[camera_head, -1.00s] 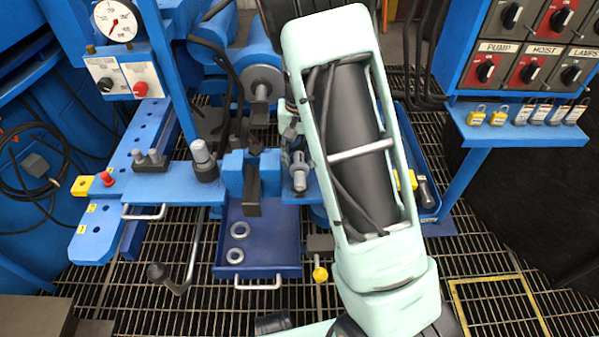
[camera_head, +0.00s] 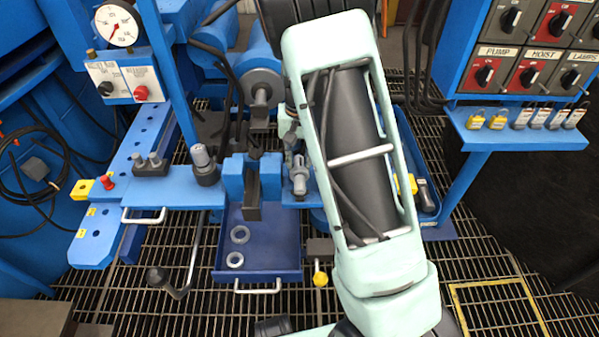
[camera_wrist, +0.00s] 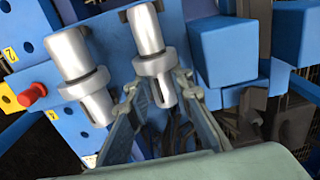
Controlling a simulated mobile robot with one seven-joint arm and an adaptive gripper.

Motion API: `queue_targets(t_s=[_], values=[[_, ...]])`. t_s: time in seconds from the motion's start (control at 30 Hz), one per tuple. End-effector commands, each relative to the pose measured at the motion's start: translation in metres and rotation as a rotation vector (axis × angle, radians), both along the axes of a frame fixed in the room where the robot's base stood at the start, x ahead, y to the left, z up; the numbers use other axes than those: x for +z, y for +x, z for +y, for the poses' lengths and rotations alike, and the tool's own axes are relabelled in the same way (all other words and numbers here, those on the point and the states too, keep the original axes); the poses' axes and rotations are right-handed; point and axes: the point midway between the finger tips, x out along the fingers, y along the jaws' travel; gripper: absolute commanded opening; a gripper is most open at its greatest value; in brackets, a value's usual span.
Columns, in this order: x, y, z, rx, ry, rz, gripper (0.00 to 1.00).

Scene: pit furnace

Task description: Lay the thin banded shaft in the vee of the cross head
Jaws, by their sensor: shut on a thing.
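The thin banded shaft (camera_wrist: 148,30) is grey, with a wider collar and a slotted lower end. My gripper (camera_wrist: 158,92) is shut on it near the collar in the wrist view. In the head view the shaft (camera_head: 299,178) hangs roughly upright just right of the cross head, partly beside my forearm, which hides most of the gripper. The cross head (camera_head: 234,178) has two blue blocks with a dark gap between them. In the wrist view its blocks (camera_wrist: 224,52) are to the right of the shaft, apart from it. The bottom of the vee is not clear.
A thicker banded shaft (camera_head: 203,160) stands on the blue rail left of the cross head. A blue tray (camera_head: 268,262) with two rings (camera_head: 239,234) is below the cross head. A crank handle (camera_head: 170,285) and a switch panel (camera_head: 525,60) flank the area.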

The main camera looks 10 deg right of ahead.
Motion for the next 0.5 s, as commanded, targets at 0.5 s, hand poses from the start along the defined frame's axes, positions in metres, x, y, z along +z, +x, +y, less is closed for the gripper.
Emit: queue_targets(t_s=[0.5], values=[[0.024,0.001,0.0,0.0,0.0,-0.003,0.0]])
